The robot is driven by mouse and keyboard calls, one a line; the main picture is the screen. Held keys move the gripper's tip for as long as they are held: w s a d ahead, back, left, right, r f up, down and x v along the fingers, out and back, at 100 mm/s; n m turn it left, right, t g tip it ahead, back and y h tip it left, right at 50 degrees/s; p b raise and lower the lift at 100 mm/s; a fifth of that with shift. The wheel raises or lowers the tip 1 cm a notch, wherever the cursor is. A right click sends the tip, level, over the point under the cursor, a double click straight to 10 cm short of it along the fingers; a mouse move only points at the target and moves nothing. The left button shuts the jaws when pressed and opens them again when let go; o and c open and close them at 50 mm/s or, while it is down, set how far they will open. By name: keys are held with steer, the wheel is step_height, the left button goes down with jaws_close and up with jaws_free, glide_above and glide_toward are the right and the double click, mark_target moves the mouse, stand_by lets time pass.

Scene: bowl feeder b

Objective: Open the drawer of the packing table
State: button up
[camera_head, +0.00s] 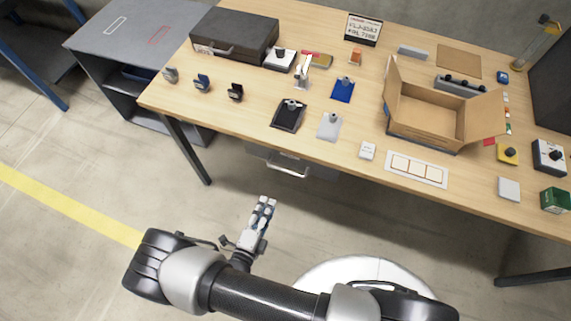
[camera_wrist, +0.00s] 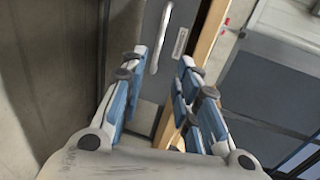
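The packing table (camera_head: 225,118) has a wooden top. A grey drawer (camera_head: 318,171) hangs under its front edge, with a pale bar handle (camera_head: 288,172); it looks shut. In the wrist view, the grey drawer front (camera_wrist: 184,18) lies beside the table's wooden edge (camera_wrist: 207,38), and the handle (camera_wrist: 160,38) shows as a long bar between and beyond my fingertips. My gripper (camera_head: 266,201) is in front of and below the table edge, a little to the left of the handle and apart from it. In the wrist view my gripper (camera_wrist: 161,65) is open and empty.
On the tabletop stand an open cardboard box (camera_head: 425,117), a dark case (camera_head: 235,36) and several small items. A table leg (camera_head: 187,149) stands left of the drawer, and a grey cabinet (camera_head: 120,45) is farther left. The floor before the drawer is clear.

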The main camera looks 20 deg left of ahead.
mark_target(284, 170)
steer(key=b+x, duration=0.3)
steer(key=x, duration=1.4)
steer(key=shift+d, duration=0.15)
steer(key=shift+c, duration=0.4)
jaws_close()
